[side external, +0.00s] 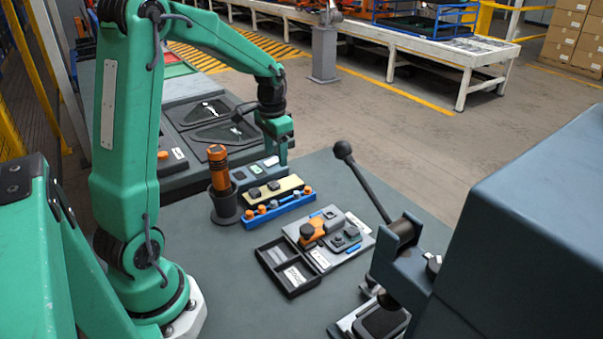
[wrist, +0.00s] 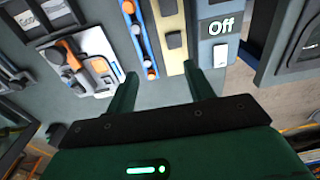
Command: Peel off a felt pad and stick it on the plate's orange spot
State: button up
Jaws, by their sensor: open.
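My gripper (side external: 281,158) is open and empty above the far end of the row of blocks. In the wrist view my gripper (wrist: 160,74) shows two separated green fingers. A pale yellow strip (side external: 291,184) carries dark square pads, which look like the felt pads (side external: 273,186). In the wrist view the yellow strip (wrist: 171,22) lies just beyond the gap between the fingers, with a dark pad (wrist: 173,40) on it. A grey plate (side external: 322,262) holds an orange part and dark blocks; it also shows in the wrist view (wrist: 98,42).
A blue rail (side external: 252,222) with orange knobs lies beside the strip. A grey block (wrist: 213,50) reads "Off". An orange cylinder (side external: 217,160) stands in a dark cup (side external: 224,207). A black tray (side external: 289,284) lies in front. A lever press (side external: 399,238) stands at right.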

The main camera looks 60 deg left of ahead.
aim_at(274, 183)
jog(key=shift+g, duration=0.3)
jog(key=a+f, duration=0.3)
jog(key=shift+w+a+f, duration=0.1)
jog(key=shift+w+f, duration=0.1)
jog(key=shift+w, duration=0.1)
jog(key=shift+f, duration=3.9)
grip_shut()
jog(key=shift+r, duration=0.4)
jog(key=shift+r, duration=2.75)
